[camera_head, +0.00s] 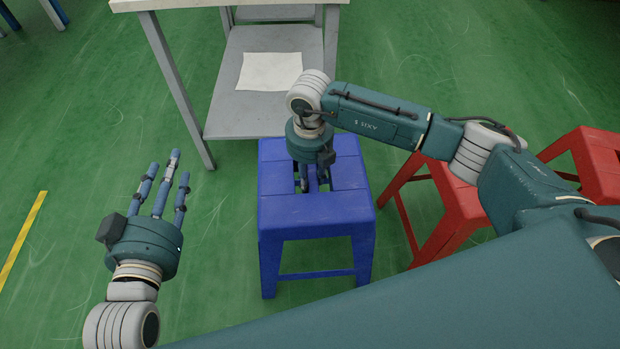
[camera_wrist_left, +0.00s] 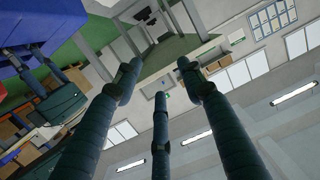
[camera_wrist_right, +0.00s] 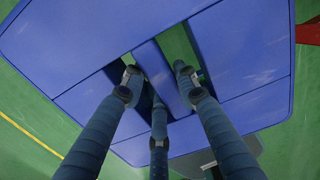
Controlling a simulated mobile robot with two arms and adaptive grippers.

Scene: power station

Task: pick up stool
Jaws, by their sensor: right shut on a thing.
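A blue plastic stool (camera_head: 315,212) stands upright in the middle of the head view, in front of a workbench. My right gripper (camera_head: 313,184) points straight down onto its seat, with its fingers in the seat's slots. In the right wrist view the blue seat (camera_wrist_right: 230,60) fills most of the picture, and the right gripper (camera_wrist_right: 158,85) is shut on the bar between the slots. My left gripper (camera_head: 160,185) is open and empty, to the left of the stool. In the left wrist view its fingers (camera_wrist_left: 160,80) are spread with nothing between them.
Two red stools (camera_head: 445,205) (camera_head: 600,160) stand to the right of the blue one, partly behind my right arm. A workbench (camera_head: 265,75) with a grey lower shelf and a white sheet (camera_head: 269,71) is behind. Green floor at the left is clear, with a yellow line (camera_head: 22,240).

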